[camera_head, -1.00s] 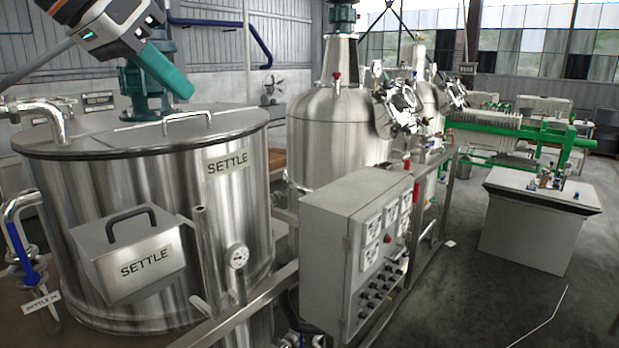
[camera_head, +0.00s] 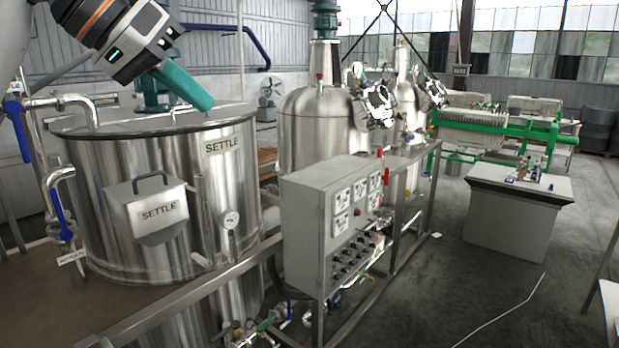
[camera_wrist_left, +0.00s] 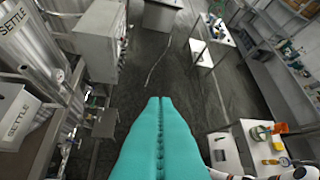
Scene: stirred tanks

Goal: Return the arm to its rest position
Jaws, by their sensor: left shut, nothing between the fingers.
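My left arm comes in at the upper left of the head view. Its left gripper (camera_head: 186,88) has teal fingers that point down and to the right, in front of the settle tank's lid. In the left wrist view the two teal fingers (camera_wrist_left: 160,105) lie side by side, shut and empty, with the floor beyond the tips. The steel tank labelled SETTLE (camera_head: 150,225) stands at the left of the head view. My right gripper does not show in either view.
A grey control box (camera_head: 308,232) with gauges stands on a steel frame beside the tank. A grey bench (camera_head: 510,222) with small items is at the right. In the wrist view, a white table (camera_wrist_left: 228,150) is at lower right. Open floor lies between.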

